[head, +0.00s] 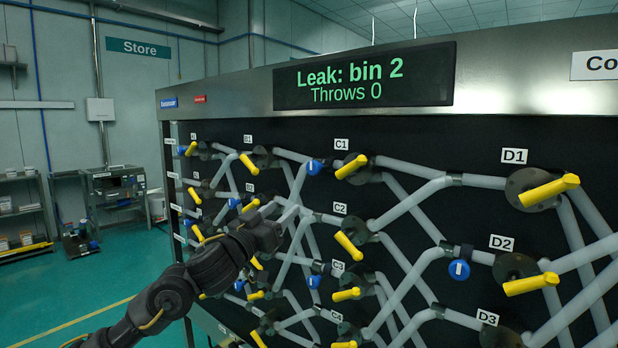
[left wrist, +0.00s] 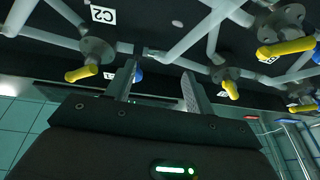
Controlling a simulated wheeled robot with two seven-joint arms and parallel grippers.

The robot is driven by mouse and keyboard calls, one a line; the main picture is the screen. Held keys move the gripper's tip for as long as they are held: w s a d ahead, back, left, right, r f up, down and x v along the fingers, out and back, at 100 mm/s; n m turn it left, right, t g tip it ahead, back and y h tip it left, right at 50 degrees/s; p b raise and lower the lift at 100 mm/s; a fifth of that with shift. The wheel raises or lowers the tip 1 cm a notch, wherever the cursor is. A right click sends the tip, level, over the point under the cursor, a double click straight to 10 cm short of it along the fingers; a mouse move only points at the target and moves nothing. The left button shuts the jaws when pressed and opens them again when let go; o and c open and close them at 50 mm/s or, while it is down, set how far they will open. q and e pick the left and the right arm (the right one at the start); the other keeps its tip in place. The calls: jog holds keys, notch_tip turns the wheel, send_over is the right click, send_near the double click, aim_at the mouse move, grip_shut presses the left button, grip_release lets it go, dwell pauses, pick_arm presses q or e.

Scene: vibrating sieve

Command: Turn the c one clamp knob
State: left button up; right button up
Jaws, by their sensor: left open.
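The label C1 (head: 341,144) is in the upper middle of the panel in the head view, above a yellow lever (head: 351,167) on a dark round flange. A blue round knob (head: 314,167) sits on a pipe clamp just left of that lever. My left gripper (head: 266,235) is below and left of it, in front of the panel; its fingers are hard to make out there. In the left wrist view my left gripper (left wrist: 158,70) is open, with nothing between its fingers. A blue piece (left wrist: 138,75) shows partly behind one finger; I cannot tell which knob it is. My right gripper is not in view.
Grey pipes and yellow levers crowd the panel around my left gripper, including the C2 lever (head: 349,246). Another blue knob (head: 459,270) is near D2. A display (head: 364,81) reads "Leak: bin 2, Throws 0". The floor (head: 130,270) at left is clear.

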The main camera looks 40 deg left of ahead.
pick_arm(q)
jog(key=m+t+h, duration=0.1)
send_near(311, 169)
jog(key=s, duration=0.2)
jog(key=p+x, duration=0.1)
jog(key=x, duration=0.2)
jog(key=p+x, duration=0.1)
jog(key=x, duration=0.2)
jog(key=p+x, duration=0.2)
jog(key=x, duration=0.2)
jog(key=shift+w+f, duration=0.1)
jog(key=shift+f, duration=0.2)
jog(key=shift+w+r, duration=0.1)
jog(key=shift+w, duration=0.45)
jog(key=c, duration=0.9)
jog(key=shift+c, duration=0.2)
